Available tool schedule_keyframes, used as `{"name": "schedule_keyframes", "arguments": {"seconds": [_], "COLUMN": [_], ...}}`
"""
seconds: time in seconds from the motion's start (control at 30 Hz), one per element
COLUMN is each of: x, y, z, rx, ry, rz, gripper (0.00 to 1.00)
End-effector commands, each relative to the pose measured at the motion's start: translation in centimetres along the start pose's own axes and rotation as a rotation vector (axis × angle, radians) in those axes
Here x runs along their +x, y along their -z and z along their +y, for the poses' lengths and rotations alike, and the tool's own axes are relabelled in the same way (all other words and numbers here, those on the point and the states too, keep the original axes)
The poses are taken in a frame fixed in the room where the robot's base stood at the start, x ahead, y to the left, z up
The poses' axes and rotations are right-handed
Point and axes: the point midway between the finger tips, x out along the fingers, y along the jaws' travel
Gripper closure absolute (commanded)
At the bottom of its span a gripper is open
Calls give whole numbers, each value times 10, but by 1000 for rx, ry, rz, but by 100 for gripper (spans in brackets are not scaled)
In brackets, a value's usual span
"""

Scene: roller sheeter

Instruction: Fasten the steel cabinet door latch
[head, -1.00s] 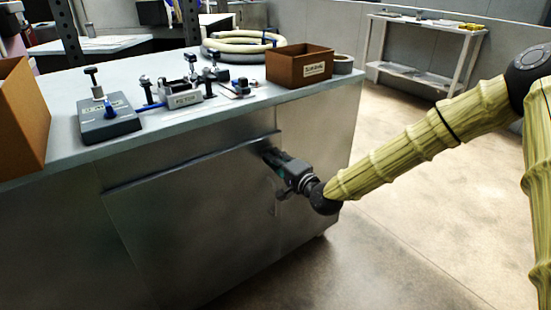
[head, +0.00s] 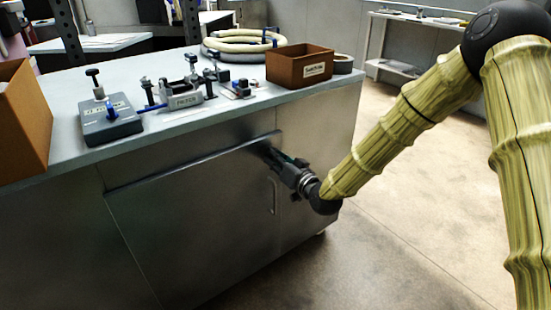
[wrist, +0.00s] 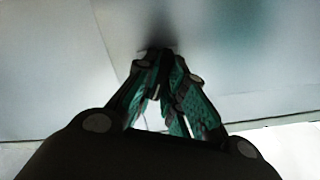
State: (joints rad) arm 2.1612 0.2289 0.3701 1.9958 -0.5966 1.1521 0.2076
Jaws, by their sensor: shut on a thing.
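The steel cabinet door (head: 185,215) is the large grey panel on the front of the workbench in the head view. A slim upright handle (head: 272,197) shows below my gripper near the door's right side. My gripper (head: 270,153) is at the door's upper right corner. In the wrist view, my gripper's fingers (wrist: 158,58) meet at a small dark piece against the steel face, seemingly the latch. The fingers hide most of it, so I cannot tell its position.
The bench top (head: 225,110) above carries a grey box with a knob (head: 108,120), a clamp fixture (head: 182,98), a brown bin (head: 298,68) and coiled hose (head: 238,43). A cardboard box (head: 22,120) stands at left. Open floor (head: 420,220) lies to the right.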

Motion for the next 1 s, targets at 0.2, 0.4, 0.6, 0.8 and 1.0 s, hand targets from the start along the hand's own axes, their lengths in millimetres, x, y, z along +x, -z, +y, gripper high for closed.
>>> {"name": "schedule_keyframes", "arguments": {"seconds": [0.2,0.4,0.6,0.8,1.0], "x": [2,2,2,1,1], "y": [1,0,1,1,1], "z": [-1,-1,-1,0,0], "rx": [-189,-324,-412,-454,-465], "ry": [2,2,1,1,0], "rz": [1,1,1,2,2], "gripper": [100,100,100,100,100]}}
